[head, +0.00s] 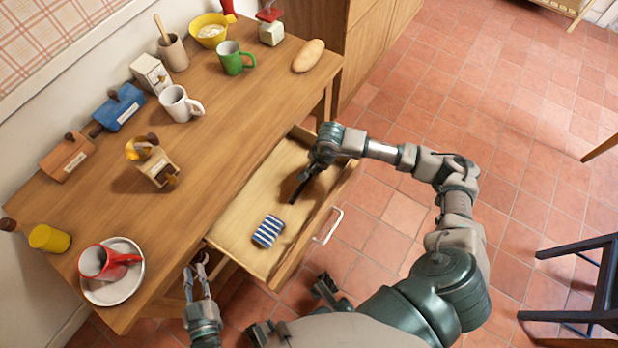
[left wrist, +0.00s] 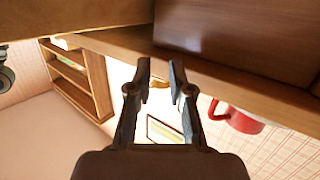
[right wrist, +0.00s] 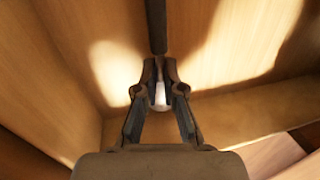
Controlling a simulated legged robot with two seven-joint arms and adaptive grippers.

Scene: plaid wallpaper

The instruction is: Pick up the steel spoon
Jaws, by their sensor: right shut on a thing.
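My right gripper (head: 314,170) is inside the open drawer (head: 243,222) and shut on a slim thing, apparently the steel spoon (right wrist: 160,96). In the right wrist view a bright metallic end shows between the fingers, and a dark length runs out past the fingertips. In the head view a dark slim part (head: 299,190) points down-left from the gripper, low in the drawer. I cannot tell whether it touches the drawer floor. The spoon's full shape is hidden. My left gripper (head: 197,273) is open and empty, beside the table's front edge; its parted fingers show in the left wrist view (left wrist: 161,72).
A blue-and-white striped block (head: 268,231) lies in the drawer. The drawer's handle (head: 329,227) faces the floor. The wooden table (head: 215,150) holds a red mug (head: 97,262) on a plate (head: 125,288), a white mug (head: 177,103), a green mug (head: 231,60) and bread (head: 308,55). A dark chair (head: 600,290) stands right.

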